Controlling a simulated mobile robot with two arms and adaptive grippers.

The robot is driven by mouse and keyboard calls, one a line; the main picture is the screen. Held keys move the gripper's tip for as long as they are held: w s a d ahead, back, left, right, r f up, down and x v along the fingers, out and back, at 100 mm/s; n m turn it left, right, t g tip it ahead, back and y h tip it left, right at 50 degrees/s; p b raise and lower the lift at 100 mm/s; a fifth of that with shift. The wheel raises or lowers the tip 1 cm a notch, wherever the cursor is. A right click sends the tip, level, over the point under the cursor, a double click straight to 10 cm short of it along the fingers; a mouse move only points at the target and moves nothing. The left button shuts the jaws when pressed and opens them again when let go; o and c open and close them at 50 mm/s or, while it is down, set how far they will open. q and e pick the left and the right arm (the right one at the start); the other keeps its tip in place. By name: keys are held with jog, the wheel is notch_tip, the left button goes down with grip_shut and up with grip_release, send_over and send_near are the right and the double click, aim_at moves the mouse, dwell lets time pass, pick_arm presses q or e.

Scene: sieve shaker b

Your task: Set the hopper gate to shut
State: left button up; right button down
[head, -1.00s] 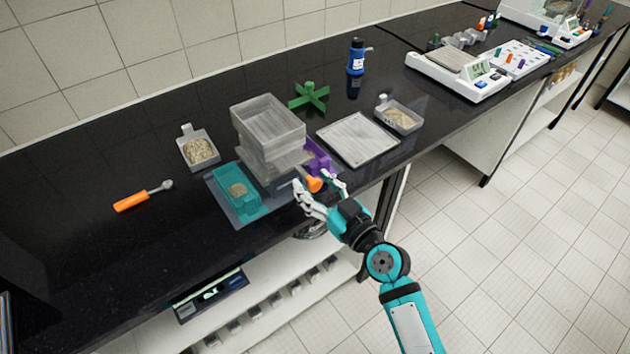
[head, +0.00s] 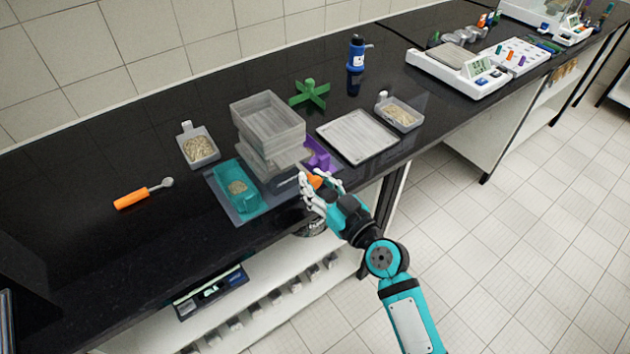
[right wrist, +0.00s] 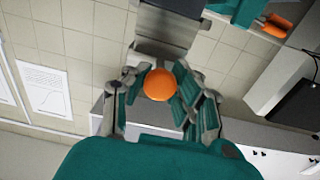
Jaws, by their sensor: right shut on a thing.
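A stack of grey translucent boxes (head: 268,122), which looks like the hopper and sieve unit, stands on the bench near its front edge. An orange round knob (head: 315,181) sits at the unit's front right corner; it also shows in the right wrist view (right wrist: 159,85). I cannot tell the gate's position. My right gripper (head: 313,179) is shut on the orange knob, its fingers on both sides of it; these fingers also show in the right wrist view (right wrist: 158,76). They partly hide the knob in the head view. My left gripper is not in view.
A flat grey pan (head: 358,138), green cross-shaped piece (head: 309,94) and orange-handled scoop (head: 132,199) lie around. The bench's left part is fairly clear.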

aim_at(297, 164)
jog(key=b+x, duration=0.1)
jog(key=x, duration=0.3)
jog(key=shift+w+a, duration=0.1)
jog(key=shift+w, duration=0.15)
jog(key=shift+w+a, duration=0.3)
jog(key=shift+w, duration=0.05)
jog(key=shift+s, duration=0.1)
jog(key=c, duration=1)
grip_release()
jog(key=shift+d, duration=0.1)
jog(key=shift+s+d+f, duration=0.1)
jog(key=shift+s+d, duration=0.1)
jog(key=shift+s, duration=0.1)
jog(key=v, duration=1.1)
